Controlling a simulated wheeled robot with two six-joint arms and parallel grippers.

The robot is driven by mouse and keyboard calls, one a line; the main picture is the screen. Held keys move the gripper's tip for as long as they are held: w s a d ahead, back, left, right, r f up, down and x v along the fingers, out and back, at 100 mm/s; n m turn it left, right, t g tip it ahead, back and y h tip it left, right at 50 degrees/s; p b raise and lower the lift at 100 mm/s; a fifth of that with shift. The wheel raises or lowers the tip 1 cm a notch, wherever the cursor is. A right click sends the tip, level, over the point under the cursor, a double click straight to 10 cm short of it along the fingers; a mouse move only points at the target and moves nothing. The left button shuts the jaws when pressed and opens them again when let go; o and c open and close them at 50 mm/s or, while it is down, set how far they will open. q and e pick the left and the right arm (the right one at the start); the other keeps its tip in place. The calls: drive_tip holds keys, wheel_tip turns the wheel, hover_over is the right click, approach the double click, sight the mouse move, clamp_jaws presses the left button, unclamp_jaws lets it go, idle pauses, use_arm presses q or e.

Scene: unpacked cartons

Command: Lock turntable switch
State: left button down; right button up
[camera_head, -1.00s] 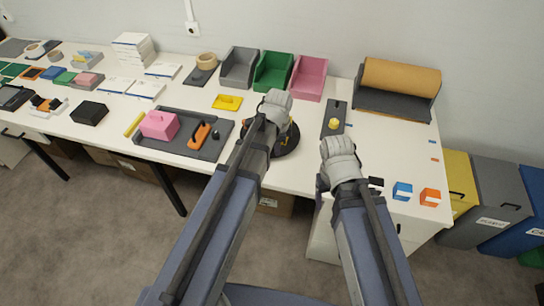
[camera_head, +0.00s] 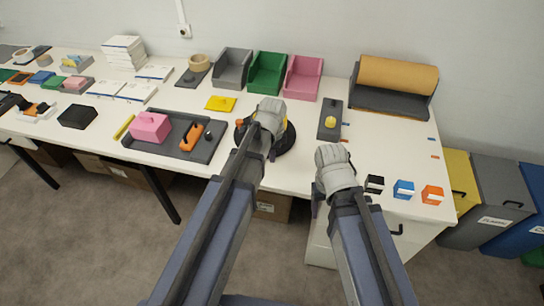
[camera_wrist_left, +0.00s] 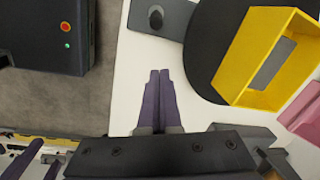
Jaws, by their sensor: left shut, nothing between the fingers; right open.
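The turntable (camera_head: 287,139) is a black disc near the front of the white table. A yellow open box (camera_wrist_left: 258,50) stands on it, mostly hidden in the head view. A small orange piece (camera_head: 240,123) shows at the disc's left edge; whether it is the switch I cannot tell. My left gripper (camera_head: 272,154) is over the turntable's near side in the head view. In the left wrist view its fingers (camera_wrist_left: 160,78) are together, empty, beside the disc over white tabletop. My right gripper (camera_head: 317,197) is open near the table's front edge, right of the turntable.
A grey tray (camera_head: 207,150) with a pink box and an orange tool lies left of the turntable. Bins stand behind. Black, blue and orange blocks (camera_head: 403,190) sit at the right front.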

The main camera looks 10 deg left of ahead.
use_arm(q)
drive_tip(key=f+b, duration=0.2)
drive_tip(key=f, duration=0.1)
drive_tip(key=f+b, duration=0.2)
drive_tip(key=shift+w+a+f, duration=0.1)
drive_tip(key=shift+w, duration=0.25)
drive_tip(key=a+r+p, duration=0.1)
drive_tip(key=s+a, duration=0.1)
drive_tip(key=a, duration=0.1)
drive_tip(key=shift+s+r+p, duration=0.2)
drive_tip(key=shift+r+p, duration=0.15)
drive_tip(key=shift+r, duration=0.05)
drive_tip(key=shift+a, duration=0.25)
use_arm(e)
wheel_tip(320, 180, down, 4)
drive_tip(key=shift+r, duration=0.25)
use_arm(q)
drive_tip(key=shift+a+h, duration=0.2)
drive_tip(key=shift+h, duration=0.2)
use_arm(e)
drive_tip(key=shift+r, duration=0.1)
